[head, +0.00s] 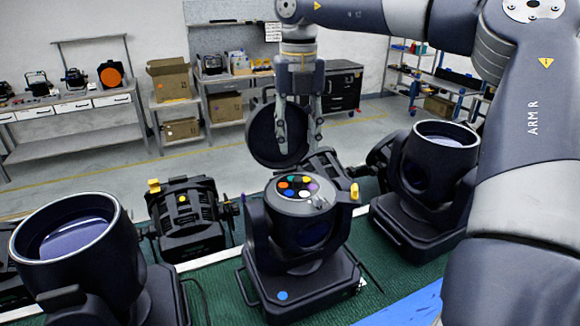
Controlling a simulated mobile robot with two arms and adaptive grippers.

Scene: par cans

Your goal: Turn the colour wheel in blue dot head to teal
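The blue dot head (315,262) stands at the front centre, with a blue dot (283,295) on its base. Its top is open upward and shows the colour wheel (303,204), with several small filters including orange, green, blue, white and purple. I cannot tell which filter is at the working position. My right gripper (300,152) points down above and behind the wheel, clear of it. My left gripper is not in view.
Moving heads with upturned lenses stand at left (70,240) and right (435,165). A dark par can (187,218) lies behind, left of centre. A yellow catch (354,191) sits right of the wheel. My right arm covers the right side. Benches with boxes line the back wall.

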